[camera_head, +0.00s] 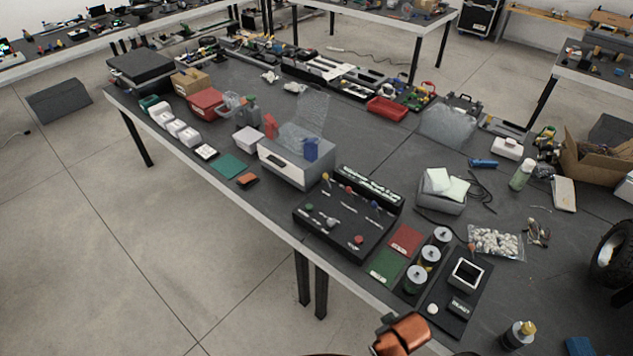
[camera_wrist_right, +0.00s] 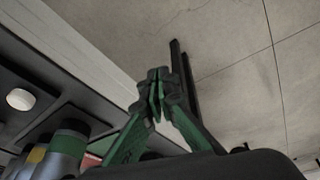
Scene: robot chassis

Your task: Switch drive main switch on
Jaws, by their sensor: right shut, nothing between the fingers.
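A black control panel (camera_head: 345,218) with several small levers and knobs lies near the front edge of the table. A red knob (camera_head: 359,239) sits on its near right part. A second black board (camera_head: 478,268) to the right carries a small screen (camera_head: 467,273) and a round white button (camera_head: 432,308). I cannot tell which part is the drive main switch. My right gripper (camera_wrist_right: 157,95) has green fingers with dark tips, shut and empty, seen over the floor beside the table edge. In the head view only a copper-coloured part of my arm shows at the bottom. My left gripper is not in view.
Several metal cylinders (camera_head: 430,256) stand between the green pad (camera_head: 386,266) and the second board. A dark bottle with a yellow top (camera_head: 519,334) stands at the lower right. The floor (camera_head: 150,250) in front is clear.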

